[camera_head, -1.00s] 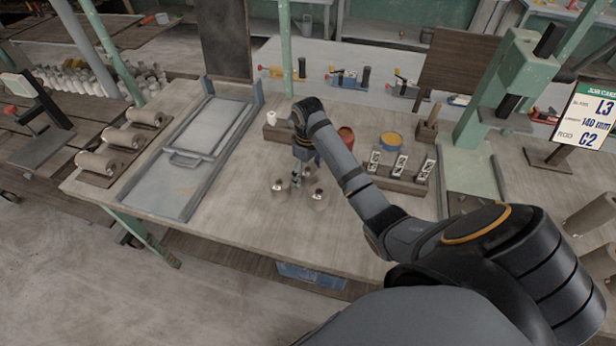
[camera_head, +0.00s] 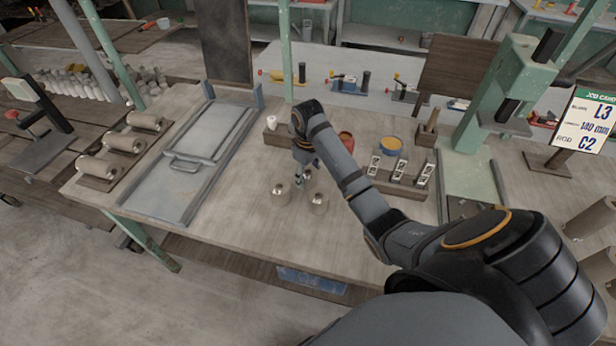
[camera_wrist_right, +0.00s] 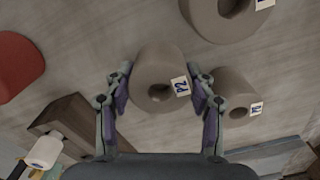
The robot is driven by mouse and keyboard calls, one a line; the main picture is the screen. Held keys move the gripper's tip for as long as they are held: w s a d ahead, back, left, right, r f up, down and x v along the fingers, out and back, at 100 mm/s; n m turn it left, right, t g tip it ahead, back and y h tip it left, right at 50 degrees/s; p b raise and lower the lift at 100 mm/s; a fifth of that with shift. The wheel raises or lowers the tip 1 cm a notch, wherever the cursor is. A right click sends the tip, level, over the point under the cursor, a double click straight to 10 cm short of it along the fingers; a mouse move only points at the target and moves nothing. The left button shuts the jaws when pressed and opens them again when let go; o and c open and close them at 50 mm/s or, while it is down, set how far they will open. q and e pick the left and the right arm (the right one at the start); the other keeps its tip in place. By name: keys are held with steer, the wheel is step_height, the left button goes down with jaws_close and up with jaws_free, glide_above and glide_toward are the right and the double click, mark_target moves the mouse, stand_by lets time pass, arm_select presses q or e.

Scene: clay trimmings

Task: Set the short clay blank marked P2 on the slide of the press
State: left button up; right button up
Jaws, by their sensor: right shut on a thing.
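My right gripper (camera_head: 302,180) is low over the wooden table, between two short grey clay blanks in the head view. In the right wrist view its fingers (camera_wrist_right: 159,98) are shut on both sides of the clay blank marked P2 (camera_wrist_right: 157,68), a grey cylinder with a hole in its end and a white tag. Two other tagged grey blanks, one above right (camera_wrist_right: 222,18) and one at right (camera_wrist_right: 236,97), stand close by. The green press (camera_head: 502,85) stands at the right of the table. My left gripper is out of view.
A red pot (camera_head: 346,142), a yellow-topped tin (camera_head: 391,143) and a wooden rack with white tags (camera_head: 398,183) stand right of the gripper. A job card (camera_head: 588,118) is at far right. The table between gripper and rails is clear.

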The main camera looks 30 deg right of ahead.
mark_target(308, 168)
step_height(308, 168, up, 3)
steer(key=shift+r+p, duration=0.1)
steer(key=shift+p, duration=0.2)
steer(key=s+a+r+p, duration=0.8)
steer(key=a+p, duration=0.3)
steer(key=p, duration=0.3)
steer(key=shift+a+r, duration=0.25)
steer(key=shift+r, duration=0.4)
